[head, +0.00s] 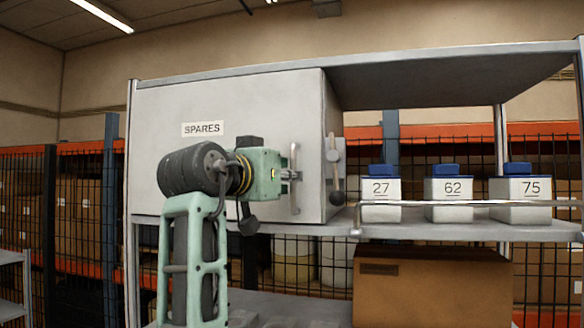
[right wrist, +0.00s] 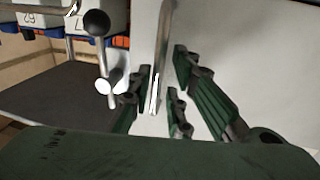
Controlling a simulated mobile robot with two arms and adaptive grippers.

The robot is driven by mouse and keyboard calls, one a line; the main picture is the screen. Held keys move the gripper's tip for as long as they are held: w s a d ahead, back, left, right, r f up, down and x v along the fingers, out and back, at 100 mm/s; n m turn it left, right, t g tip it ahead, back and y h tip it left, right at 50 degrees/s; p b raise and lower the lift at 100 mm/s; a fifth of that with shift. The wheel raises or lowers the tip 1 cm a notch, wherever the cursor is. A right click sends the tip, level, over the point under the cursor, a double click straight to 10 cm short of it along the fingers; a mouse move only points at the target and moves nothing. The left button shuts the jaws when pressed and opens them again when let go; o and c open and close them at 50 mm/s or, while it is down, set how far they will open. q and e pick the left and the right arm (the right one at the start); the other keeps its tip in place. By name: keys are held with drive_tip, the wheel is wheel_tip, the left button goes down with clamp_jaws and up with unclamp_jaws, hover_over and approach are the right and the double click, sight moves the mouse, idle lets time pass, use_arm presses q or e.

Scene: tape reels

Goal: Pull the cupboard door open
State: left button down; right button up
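The cupboard (head: 262,100) is a light grey box marked SPARES, and its front door looks shut. A vertical metal bar handle (head: 294,205) stands on the door near its right edge. In the right wrist view the handle (right wrist: 163,45) runs down between my fingers. My right gripper (head: 290,176) is at the handle's middle. Its green fingers (right wrist: 157,98) are open, one side on each side of the bar, with a gap to the right-hand fingers. Contact on the left side cannot be told. My left gripper is not in view.
A lever with a dark ball (head: 337,197) sits on the cupboard's right side; its ball (right wrist: 96,23) is left of my fingers in the wrist view. Blue-lidded bins (head: 451,190) stand on the shelf behind a rail (head: 470,203). A cardboard box (head: 430,290) is below.

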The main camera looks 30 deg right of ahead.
drive_tip(key=shift+p+x, duration=0.5)
drive_tip(key=shift+x, duration=0.85)
drive_tip(key=shift+s, duration=0.1)
clamp_jaws()
